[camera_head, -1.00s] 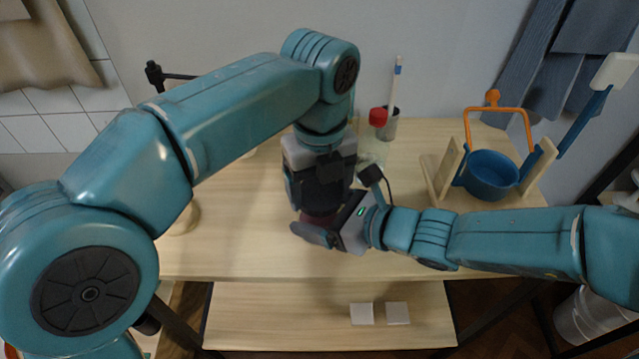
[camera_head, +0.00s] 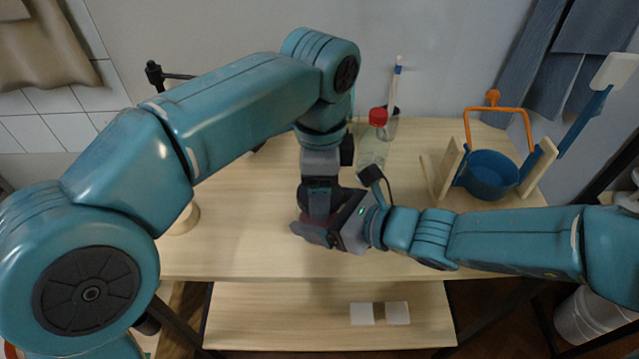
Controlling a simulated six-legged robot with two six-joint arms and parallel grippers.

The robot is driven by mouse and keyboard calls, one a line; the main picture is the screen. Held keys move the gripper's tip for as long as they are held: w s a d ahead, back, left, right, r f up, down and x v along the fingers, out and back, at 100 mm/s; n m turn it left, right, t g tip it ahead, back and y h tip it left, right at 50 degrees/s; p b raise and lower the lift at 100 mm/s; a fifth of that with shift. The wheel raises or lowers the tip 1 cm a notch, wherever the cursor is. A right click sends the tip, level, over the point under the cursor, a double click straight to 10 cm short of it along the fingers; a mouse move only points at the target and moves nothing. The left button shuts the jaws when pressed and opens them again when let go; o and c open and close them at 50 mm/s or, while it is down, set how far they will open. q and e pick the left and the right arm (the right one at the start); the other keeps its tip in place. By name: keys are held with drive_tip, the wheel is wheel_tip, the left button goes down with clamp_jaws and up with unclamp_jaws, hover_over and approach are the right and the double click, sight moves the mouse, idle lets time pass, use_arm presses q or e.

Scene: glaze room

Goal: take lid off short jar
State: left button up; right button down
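A dark reddish sliver (camera_head: 318,222), which I take to be the short jar, shows between my two grippers above the table's middle. The rest of it and its lid are hidden. My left gripper (camera_head: 320,212) points straight down over the jar; its fingertips are covered, so I cannot tell whether it is open or shut. My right gripper (camera_head: 318,234) comes in from the right, low beside the jar, with its near finger across the jar's front. The far finger is hidden, but it appears closed around the jar.
A clear bottle with a red cap (camera_head: 377,118) stands behind the grippers, near a holder with a white stick (camera_head: 397,80). A blue pot (camera_head: 490,175) sits in a wooden stand at right. The pale tabletop (camera_head: 250,255) is clear in front.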

use_arm(q)
drive_tip(key=o, duration=1.1)
drive_tip(key=shift+o, duration=0.2)
drive_tip(key=shift+r, duration=0.15)
